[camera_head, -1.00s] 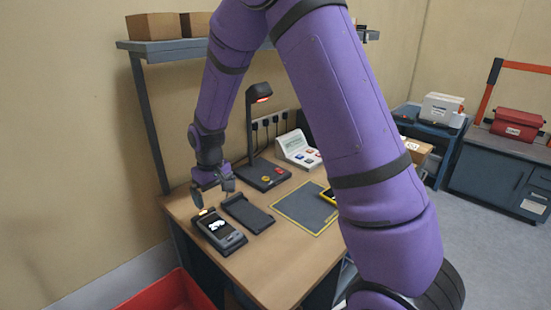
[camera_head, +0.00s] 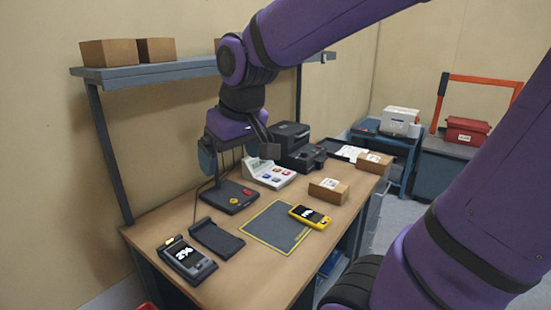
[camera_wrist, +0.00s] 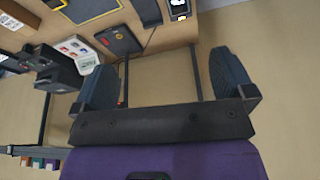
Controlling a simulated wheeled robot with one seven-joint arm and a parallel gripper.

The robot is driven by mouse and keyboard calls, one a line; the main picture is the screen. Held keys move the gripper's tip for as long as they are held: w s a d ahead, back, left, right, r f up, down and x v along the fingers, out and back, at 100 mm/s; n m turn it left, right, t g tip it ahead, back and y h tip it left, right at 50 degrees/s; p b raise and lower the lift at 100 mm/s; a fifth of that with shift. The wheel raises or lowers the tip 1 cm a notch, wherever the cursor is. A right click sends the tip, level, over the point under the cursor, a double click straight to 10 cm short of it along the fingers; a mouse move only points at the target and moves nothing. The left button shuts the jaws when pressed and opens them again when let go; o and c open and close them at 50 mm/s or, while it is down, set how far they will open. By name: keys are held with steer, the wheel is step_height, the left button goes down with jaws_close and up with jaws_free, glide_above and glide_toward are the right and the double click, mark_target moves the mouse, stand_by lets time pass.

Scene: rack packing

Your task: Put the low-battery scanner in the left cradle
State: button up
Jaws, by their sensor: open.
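A dark grey scanner (camera_head: 187,257) reading 2% lies at the left front of the bench, apparently in the left cradle, with a small amber light at its far end. Its end also shows in the wrist view (camera_wrist: 178,10). The right cradle (camera_head: 217,239) beside it is empty. A yellow scanner (camera_head: 309,216) lies on the outlined dark mat (camera_head: 272,229); its screen is too small to read. My gripper (camera_head: 236,160) hangs above the back of the bench, apart from both scanners. In the wrist view its fingers (camera_wrist: 162,75) are open with nothing between them.
A keypad device (camera_head: 270,174), a black printer (camera_head: 296,150) and small cartons (camera_head: 328,191) stand to the right. A shelf (camera_head: 150,72) spans the back.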

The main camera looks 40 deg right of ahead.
steer(key=s+d+r+t, duration=0.1)
steer(key=s+r, duration=0.1)
steer(key=s, duration=0.8)
steer(key=shift+s+m, duration=0.3)
steer(key=shift+s, duration=0.05)
steer(key=shift+d+r, duration=0.1)
stand_by(1.5)
